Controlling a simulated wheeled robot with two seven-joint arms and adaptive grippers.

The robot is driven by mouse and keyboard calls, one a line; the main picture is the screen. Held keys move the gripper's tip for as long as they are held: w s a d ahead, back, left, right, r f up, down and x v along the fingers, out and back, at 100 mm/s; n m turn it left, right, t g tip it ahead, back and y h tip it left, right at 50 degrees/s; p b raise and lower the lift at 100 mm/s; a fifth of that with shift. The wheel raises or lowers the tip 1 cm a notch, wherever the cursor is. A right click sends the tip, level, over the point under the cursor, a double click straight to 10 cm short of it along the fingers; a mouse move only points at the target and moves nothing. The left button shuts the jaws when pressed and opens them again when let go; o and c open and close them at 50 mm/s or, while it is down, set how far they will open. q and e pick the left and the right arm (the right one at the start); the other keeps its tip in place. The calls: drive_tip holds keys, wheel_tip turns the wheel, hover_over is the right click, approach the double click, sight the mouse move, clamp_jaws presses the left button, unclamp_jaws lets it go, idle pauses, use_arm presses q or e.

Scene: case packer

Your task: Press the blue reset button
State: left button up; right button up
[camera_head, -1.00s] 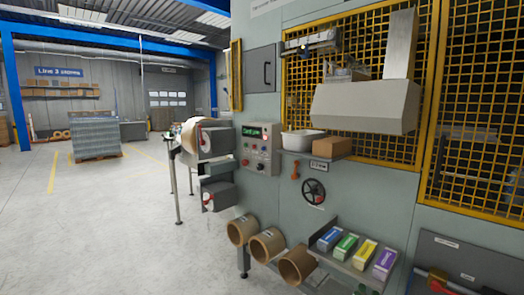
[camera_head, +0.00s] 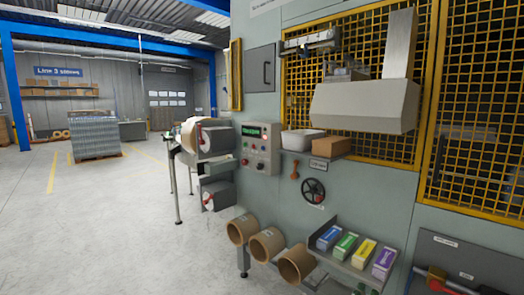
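The grey control panel (camera_head: 257,149) is on the front of the case packer, left of the caged section. It has a small display (camera_head: 252,131) with green text at its top and several small round buttons and knobs below. A red button (camera_head: 245,162) shows at its lower left. The buttons are too small for me to pick out the blue one with certainty. Neither of my grippers is in view.
A shelf with a white bin (camera_head: 302,140) and a brown box (camera_head: 331,147) is right of the panel. A black handwheel (camera_head: 313,190) sits below. Cardboard tubes (camera_head: 268,245) and a rack of coloured cartons (camera_head: 346,248) stand low in front. Open floor (camera_head: 90,225) lies left.

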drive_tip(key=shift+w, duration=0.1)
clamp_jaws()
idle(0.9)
